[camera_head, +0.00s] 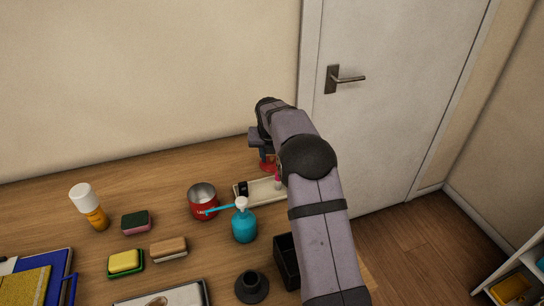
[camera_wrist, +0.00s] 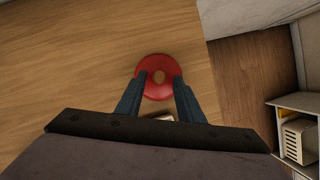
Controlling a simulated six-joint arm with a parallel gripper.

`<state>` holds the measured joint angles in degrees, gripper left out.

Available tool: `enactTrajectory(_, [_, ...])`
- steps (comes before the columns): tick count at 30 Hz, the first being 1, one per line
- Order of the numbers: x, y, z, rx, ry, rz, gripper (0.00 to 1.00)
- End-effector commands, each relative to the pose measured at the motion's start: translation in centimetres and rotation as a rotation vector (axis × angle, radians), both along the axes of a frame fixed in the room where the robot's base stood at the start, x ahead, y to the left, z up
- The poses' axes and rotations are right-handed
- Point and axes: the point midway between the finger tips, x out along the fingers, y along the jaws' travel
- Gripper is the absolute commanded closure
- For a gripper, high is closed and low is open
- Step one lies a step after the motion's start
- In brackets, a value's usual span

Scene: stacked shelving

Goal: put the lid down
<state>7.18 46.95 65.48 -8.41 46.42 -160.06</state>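A round red lid (camera_wrist: 157,88) with a small tan centre shows in the wrist view, over bare wooden tabletop. In the head view a bit of the red lid (camera_head: 268,166) shows under my gripper, behind the tray. My gripper (camera_wrist: 160,80) has its two dark fingers apart, their tips over the lid on either side of its centre. Red shows between the fingertips and the centre, so I see no grip on it. The lid looks to be at or close to the tabletop; the exact height is unclear. An open red can (camera_head: 203,207) stands to the left.
A pale tray (camera_head: 262,197) lies just in front of the gripper. A teal pump bottle (camera_head: 244,227), black box (camera_head: 287,262) and dark funnel-like piece (camera_head: 252,288) stand nearer. Sponges (camera_head: 125,262) and an orange bottle (camera_head: 96,218) are left. Table behind the can is clear.

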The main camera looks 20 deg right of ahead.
Motion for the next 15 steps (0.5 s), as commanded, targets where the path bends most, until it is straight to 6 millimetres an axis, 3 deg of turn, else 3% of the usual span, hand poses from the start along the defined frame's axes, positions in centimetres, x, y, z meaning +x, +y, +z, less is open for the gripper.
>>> enactTrajectory(8, [-0.1,0.1,0.9,0.0,-0.002,0.0,0.66])
enactTrajectory(15, [-1.3,0.6,4.1,-0.001,-0.005,0.002,0.66])
